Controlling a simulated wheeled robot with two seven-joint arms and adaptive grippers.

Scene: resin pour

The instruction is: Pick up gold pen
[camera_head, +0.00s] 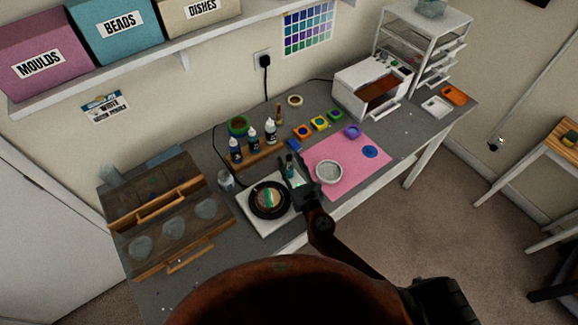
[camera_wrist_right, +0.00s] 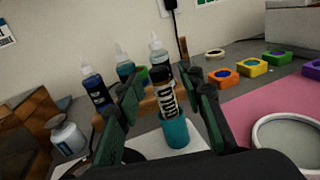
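The gold pen (camera_wrist_right: 165,98), with a dark cap and a gold label band, stands nearly upright in a teal holder (camera_wrist_right: 176,133) in the right wrist view. In the head view the small teal holder (camera_head: 290,171) shows just beyond my right gripper (camera_head: 304,193). In the right wrist view my right gripper (camera_wrist_right: 166,90) is open. Its two fingers stand apart on either side of the pen, with gaps visible on both sides. Whether the pen is fully between the fingertips in depth I cannot tell. My left gripper is not in view.
Several dropper bottles (camera_head: 253,136) stand on a wooden rack behind the holder. A white device with a round black plate (camera_head: 254,211) is left of my gripper. A white bowl (camera_head: 329,182) sits on the pink mat (camera_head: 352,178) to the right. Small coloured pots line the back.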

